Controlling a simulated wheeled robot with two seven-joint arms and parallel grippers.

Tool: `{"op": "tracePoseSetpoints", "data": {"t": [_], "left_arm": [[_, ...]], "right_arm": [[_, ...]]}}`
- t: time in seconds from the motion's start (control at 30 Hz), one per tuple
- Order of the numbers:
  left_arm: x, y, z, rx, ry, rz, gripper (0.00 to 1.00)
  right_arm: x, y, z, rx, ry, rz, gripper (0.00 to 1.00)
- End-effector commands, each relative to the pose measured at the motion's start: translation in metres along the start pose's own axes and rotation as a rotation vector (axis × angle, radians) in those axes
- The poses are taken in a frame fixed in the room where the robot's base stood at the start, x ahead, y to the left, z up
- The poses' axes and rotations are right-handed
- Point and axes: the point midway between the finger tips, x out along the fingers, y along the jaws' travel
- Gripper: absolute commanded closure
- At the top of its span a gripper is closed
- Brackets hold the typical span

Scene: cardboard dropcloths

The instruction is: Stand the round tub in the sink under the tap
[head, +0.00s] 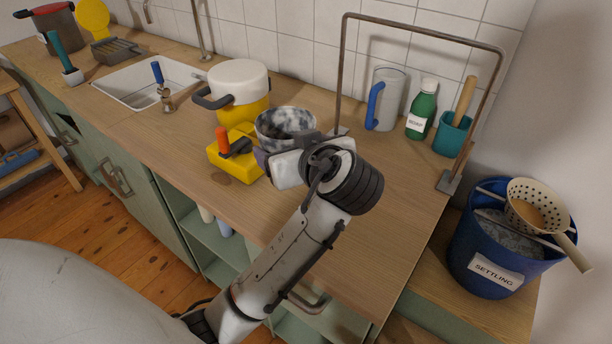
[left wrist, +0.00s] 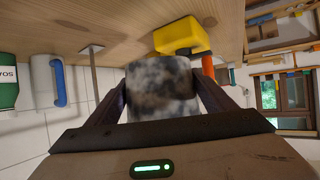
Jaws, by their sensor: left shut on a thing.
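The round tub (head: 285,122), speckled black and white, is in the middle of the head view above the wooden counter. In the left wrist view the speckled tub (left wrist: 160,88) fills the space between the fingers. I cannot tell whether its base touches the counter. The white sink (head: 125,92) is set into the counter at the upper left. The metal tap (head: 200,35) rises behind its right end. My right gripper is not in view.
A yellow block with an orange knob (head: 232,165) and a yellow-and-white pot (head: 240,90) stand left of the tub. A blue-handled item (head: 160,82) is at the sink's front edge. A metal frame (head: 341,75) arches on the right.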

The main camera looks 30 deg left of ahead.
Motion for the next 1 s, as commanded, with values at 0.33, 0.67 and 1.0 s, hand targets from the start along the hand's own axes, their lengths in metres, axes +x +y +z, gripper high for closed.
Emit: {"op": "tracePoseSetpoints", "data": {"t": [0.33, 0.67, 1.0], "left_arm": [[0.024, -0.001, 0.050, 0.008, -0.001, 0.000, 0.57], [0.041, -0.001, 0.085, 0.008, 0.001, 0.000, 0.57], [0.044, -0.001, 0.090, 0.003, -0.001, 0.002, 0.57]], "right_arm": [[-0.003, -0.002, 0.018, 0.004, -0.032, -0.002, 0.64], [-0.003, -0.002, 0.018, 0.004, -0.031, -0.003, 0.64], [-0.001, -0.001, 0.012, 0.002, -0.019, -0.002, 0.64]]}}
